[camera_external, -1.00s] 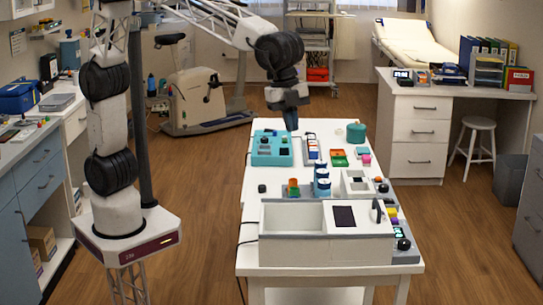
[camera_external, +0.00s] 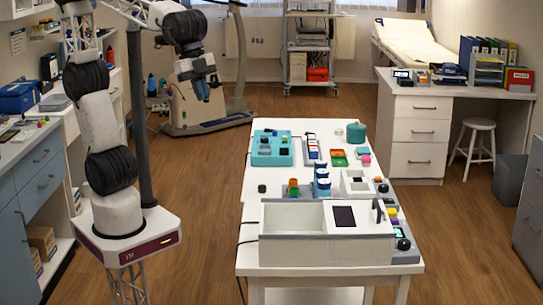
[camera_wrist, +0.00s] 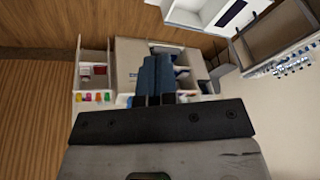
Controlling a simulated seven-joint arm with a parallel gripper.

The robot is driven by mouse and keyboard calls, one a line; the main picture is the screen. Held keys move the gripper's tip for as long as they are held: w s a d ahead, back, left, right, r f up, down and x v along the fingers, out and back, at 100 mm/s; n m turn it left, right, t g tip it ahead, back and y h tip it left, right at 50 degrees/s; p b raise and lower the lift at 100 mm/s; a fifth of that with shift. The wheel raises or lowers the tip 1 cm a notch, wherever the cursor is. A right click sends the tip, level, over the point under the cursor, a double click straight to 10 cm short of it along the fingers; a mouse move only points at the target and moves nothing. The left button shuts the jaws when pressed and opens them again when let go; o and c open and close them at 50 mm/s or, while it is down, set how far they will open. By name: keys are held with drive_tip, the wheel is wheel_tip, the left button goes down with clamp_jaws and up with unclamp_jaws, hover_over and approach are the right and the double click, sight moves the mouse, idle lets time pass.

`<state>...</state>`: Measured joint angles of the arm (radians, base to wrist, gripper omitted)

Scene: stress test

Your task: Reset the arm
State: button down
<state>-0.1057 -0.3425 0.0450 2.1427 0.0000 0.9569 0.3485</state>
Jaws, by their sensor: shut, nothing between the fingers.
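My gripper (camera_external: 201,90) hangs in the air left of the white table (camera_external: 250,222), in front of the exercise bike, well above the floor. It points down and is apart from everything. In the wrist view my gripper (camera_wrist: 155,80) shows two dark fingers side by side, shut with nothing held. Behind the fingers in that view are a cardboard-coloured box (camera_wrist: 128,58) and open compartments with small coloured items.
The table carries a teal device (camera_external: 271,150), a white sink-like box (camera_external: 290,219), blue cylinders (camera_external: 322,182) and several small coloured blocks. A blue-fronted counter (camera_external: 40,185) is at the left. Open floor lies right of the table.

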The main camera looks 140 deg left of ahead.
drive_tip(key=s+d+f+n+t, duration=0.1)
drive_tip(key=s+d+f, duration=0.2)
drive_tip(key=s, duration=0.8)
drive_tip(key=s+d+f+n+t, duration=0.1)
drive_tip(key=s+d+f+n, duration=0.15)
drive_tip(key=s, duration=0.85)
wheel_tip(320, 180, down, 10)
drive_tip(key=w+g, duration=0.1)
drive_tip(key=g, duration=0.2)
drive_tip(key=shift+r+m+h, duration=0.15)
drive_tip(key=shift+m+h, duration=0.15)
drive_tip(key=shift+m, duration=0.15)
drive_tip(key=shift+w+d, duration=0.1)
